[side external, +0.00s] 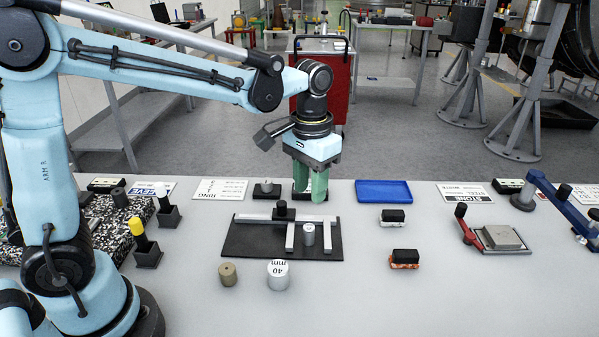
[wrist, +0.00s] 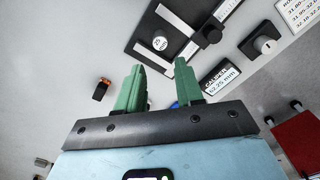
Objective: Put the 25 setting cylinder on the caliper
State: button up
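The caliper (side external: 262,219) lies on a dark mat (side external: 255,248), its pale beam running left to right with jaws toward the front. The 25 setting cylinder (side external: 309,234), small and silver, stands upright between the jaws; its top reads 25 in the wrist view (wrist: 160,43). I cannot tell if it touches a jaw. My gripper (side external: 311,195) points down just behind the caliper. In the wrist view its green fingers (wrist: 160,90) are apart with nothing between them, and the cylinder lies beyond their tips.
A silver 40 mm cylinder (side external: 278,277) and a brownish cylinder (side external: 228,274) stand in front of the mat. A blue tray (side external: 384,191) is at the back right. A caliper label (wrist: 219,80) stands by my fingers.

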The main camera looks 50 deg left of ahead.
jog(key=s+a+r+t, duration=0.1)
jog(key=s+a+t, duration=0.4)
jog(key=s+t, duration=0.2)
jog(key=shift+s, duration=1.3)
